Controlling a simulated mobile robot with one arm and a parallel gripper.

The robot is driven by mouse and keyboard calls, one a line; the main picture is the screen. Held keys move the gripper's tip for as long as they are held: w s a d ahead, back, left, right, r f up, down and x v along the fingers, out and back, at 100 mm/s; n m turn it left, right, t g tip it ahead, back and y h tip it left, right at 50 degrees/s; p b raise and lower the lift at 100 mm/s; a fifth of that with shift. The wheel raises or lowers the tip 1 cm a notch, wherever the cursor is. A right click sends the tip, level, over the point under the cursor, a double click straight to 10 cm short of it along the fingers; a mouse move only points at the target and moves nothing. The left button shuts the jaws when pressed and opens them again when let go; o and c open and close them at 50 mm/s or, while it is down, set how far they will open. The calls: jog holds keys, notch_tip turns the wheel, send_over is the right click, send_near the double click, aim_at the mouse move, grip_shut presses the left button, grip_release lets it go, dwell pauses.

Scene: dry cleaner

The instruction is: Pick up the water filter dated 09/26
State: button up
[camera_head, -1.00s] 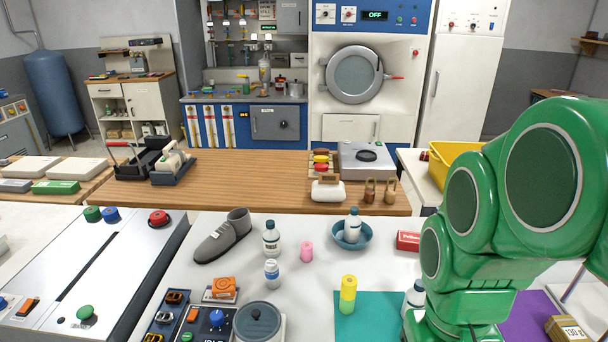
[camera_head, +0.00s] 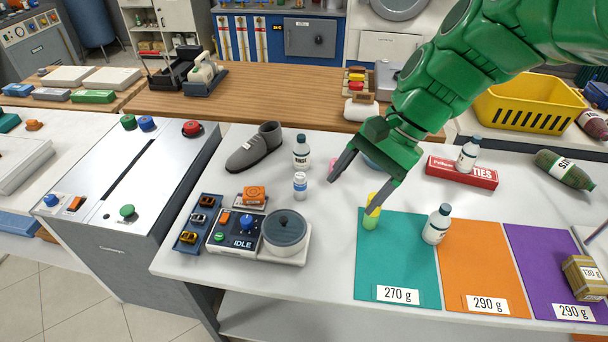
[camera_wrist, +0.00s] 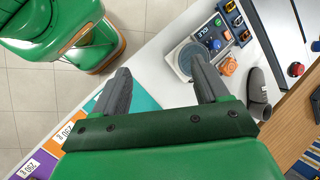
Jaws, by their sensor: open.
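No date reading 09/26 is legible in either view, so I cannot tell which thing is the dated filter.
The white counter (camera_head: 320,255) carries a grey shoe (camera_head: 254,148), a scale with a pot (camera_head: 285,232), bottles and coloured mats (camera_head: 395,260). A wooden counter (camera_head: 270,95) stands between it and the blue cabinet. Tiled floor (camera_head: 60,290) shows at lower left.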

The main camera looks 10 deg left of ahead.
jog(key=w+a+f+m+y, duration=0.1)
jog(key=w+a+m+y, duration=0.25)
jog(key=w, duration=0.65)
jog(key=w+a+f+m+t+y, duration=0.1)
jog(key=w+a+m+y, duration=0.2)
jog(key=w, duration=0.7)
jog(key=w+a+m+y, duration=0.25)
jog(key=w+m, duration=0.25)
jog(key=w, duration=0.5)
send_near(294, 196)
jog(key=shift+w+a+r+h, duration=0.25)
jog(key=shift+a+r+h, duration=0.15)
jog(key=shift+a+r, duration=0.75)
jog(key=shift+x, duration=3.85)
jog(key=shift+r, duration=0.15)
jog(key=c, duration=1.1)
